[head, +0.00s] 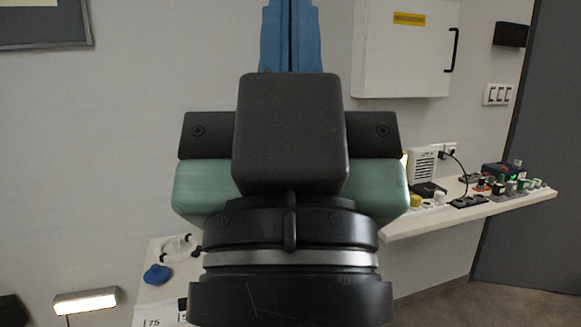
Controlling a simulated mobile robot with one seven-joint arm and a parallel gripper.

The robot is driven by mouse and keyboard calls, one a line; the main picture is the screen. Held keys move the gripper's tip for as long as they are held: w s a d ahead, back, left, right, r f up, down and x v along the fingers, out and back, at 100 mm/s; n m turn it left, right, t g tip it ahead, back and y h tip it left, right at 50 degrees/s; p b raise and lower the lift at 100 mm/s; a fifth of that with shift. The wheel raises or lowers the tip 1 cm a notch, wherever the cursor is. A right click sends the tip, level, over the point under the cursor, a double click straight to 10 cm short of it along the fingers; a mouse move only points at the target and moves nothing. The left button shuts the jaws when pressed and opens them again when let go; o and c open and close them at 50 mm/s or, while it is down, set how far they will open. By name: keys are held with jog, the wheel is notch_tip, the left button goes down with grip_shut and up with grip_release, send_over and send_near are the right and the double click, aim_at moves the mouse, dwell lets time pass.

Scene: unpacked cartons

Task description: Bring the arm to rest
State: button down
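My gripper (290,38) fills the middle of the head view, seen from behind its black and green housing. Two long blue parts, which look like its fingers, rise side by side from behind the black block. They run out of the top of the view, so their tips are hidden. I cannot tell whether it is open or shut, and I see nothing held.
A pale shelf (455,212) at the right holds a white speaker-like box (423,164) and several small parts. A white wall cabinet (405,50) hangs above it. At lower left, a blue object (157,274) lies on a pale surface. A lit lamp (86,300) is further left.

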notch_tip(320, 180, up, 18)
jog(key=p, duration=1.5)
